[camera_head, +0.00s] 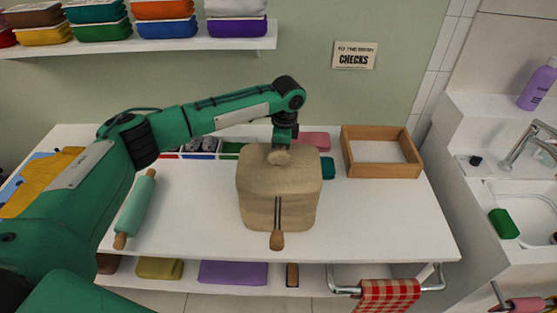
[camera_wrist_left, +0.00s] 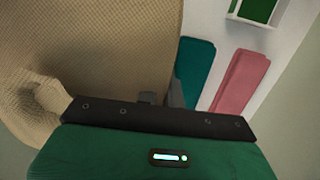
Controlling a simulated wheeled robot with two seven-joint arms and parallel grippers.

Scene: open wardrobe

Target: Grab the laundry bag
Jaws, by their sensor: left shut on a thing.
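In the left wrist view the bag's tan weave (camera_wrist_left: 90,50) fills the left side, close against my left gripper (camera_wrist_left: 160,102). The fingertips are mostly hidden there. My right gripper is not in view.
A wooden tray (camera_head: 382,172) stands right of the bag. A rolling pin (camera_head: 135,208) lies to the left. Teal (camera_wrist_left: 197,72) and pink (camera_wrist_left: 240,82) folded cloths lie behind the bag. A shelf of folded clothes (camera_head: 140,45) hangs above. A sink (camera_head: 525,215) is at right.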

